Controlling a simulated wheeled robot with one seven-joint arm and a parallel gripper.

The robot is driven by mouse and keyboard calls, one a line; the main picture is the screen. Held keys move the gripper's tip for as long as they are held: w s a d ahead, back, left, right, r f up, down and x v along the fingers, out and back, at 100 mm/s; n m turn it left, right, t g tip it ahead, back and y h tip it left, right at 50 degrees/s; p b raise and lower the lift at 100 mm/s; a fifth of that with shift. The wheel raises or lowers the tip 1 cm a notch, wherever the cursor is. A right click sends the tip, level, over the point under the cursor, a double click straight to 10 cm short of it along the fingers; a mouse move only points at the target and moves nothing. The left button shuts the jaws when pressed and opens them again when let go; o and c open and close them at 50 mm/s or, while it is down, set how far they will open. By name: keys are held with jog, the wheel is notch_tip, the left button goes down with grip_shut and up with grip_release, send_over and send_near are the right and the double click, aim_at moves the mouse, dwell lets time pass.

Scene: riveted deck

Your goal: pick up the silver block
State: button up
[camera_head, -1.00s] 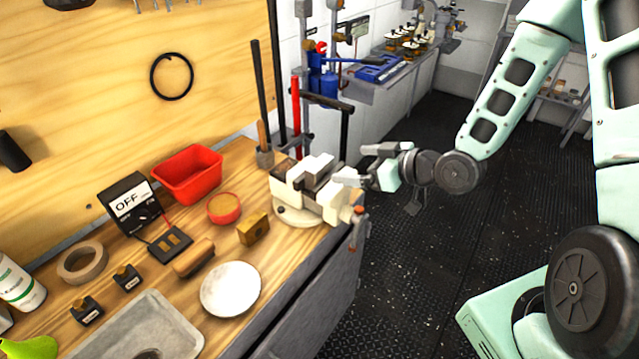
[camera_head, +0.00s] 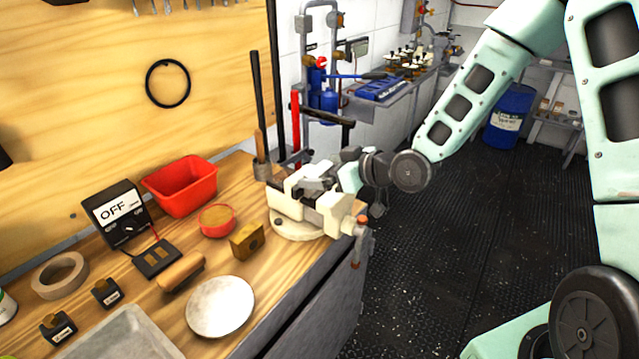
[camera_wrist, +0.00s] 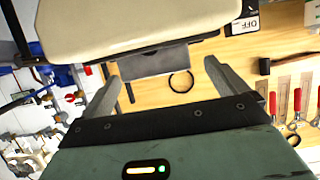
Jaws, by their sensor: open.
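A cream vise (camera_head: 298,222) stands at the right end of the wooden bench. My gripper (camera_head: 322,182) is at the top of the vise, coming in from the right, with its fingers level over the jaws. In the wrist view my gripper (camera_wrist: 160,68) is open, one finger to each side of a grey, flat-faced piece that looks like the silver block (camera_wrist: 153,63). A gap shows on both sides of it. The large cream vise part (camera_wrist: 130,25) lies just above it in that view. In the head view my fingers and the vise mostly hide the block.
Upright dark bars and a red-handled tool (camera_head: 296,125) stand close behind the vise. A brass block (camera_head: 247,240), red bin (camera_head: 181,187), round white plate (camera_head: 220,307) and OFF meter (camera_head: 113,212) lie to the left. The floor to the right is clear.

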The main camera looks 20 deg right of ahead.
aim_at(319, 169)
jog(key=b+x, duration=0.1)
jog(key=x, duration=0.3)
jog(key=shift+w+d, duration=0.1)
jog(key=c, duration=1.4)
jog(key=shift+o, duration=0.2)
